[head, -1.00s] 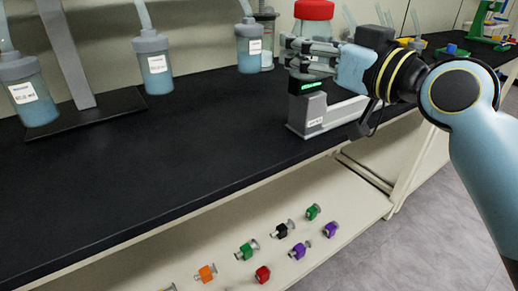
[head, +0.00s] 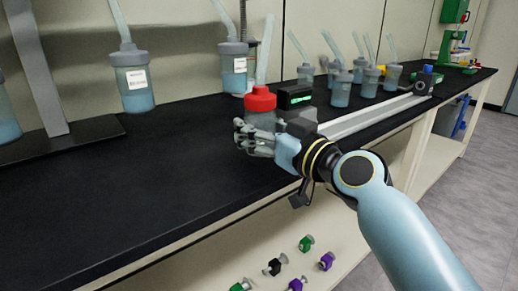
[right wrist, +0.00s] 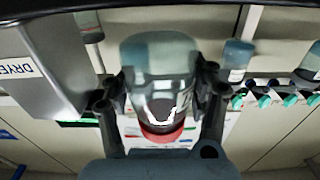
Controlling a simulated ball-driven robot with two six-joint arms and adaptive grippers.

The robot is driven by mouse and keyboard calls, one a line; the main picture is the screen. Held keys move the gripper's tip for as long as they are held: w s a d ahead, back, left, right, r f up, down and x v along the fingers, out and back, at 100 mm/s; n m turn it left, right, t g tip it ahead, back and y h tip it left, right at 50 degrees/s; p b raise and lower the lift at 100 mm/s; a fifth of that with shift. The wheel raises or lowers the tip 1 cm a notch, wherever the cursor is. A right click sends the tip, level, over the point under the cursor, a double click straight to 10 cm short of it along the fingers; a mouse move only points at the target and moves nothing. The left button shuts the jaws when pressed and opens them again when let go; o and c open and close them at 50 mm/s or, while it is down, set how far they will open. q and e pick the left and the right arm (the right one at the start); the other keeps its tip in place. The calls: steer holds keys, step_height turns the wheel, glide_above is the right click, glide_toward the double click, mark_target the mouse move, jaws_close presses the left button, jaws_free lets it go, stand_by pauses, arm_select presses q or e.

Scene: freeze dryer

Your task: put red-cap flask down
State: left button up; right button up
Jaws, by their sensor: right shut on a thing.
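The red-cap flask (head: 260,118) is upright in the head view, with a clear grey body under a wide red cap. My right gripper (head: 254,141) is shut around its body, and its fingers hide the lower part. The flask shows over the black bench top (head: 150,180); I cannot tell whether its base touches the bench. In the right wrist view the flask (right wrist: 158,65) sits between the two fingers of my right gripper (right wrist: 160,100), its red cap (right wrist: 162,135) toward the bottom of the picture. My left gripper is not in view.
A device with a green display (head: 296,97) and a long grey bar (head: 372,115) stand just right of the flask. A blue-filled flask (head: 132,82) hangs at left; several more line the back. The front-left bench is clear. Small coloured clamps (head: 273,266) lie on the lower shelf.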

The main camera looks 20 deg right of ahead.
step_height(320, 180, down, 3)
steer(key=shift+r+b, duration=0.1)
steer(key=shift+b, duration=0.35)
steer(key=shift+f, duration=0.2)
steer(key=o, duration=1.4)
steer(key=shift+r, duration=0.1)
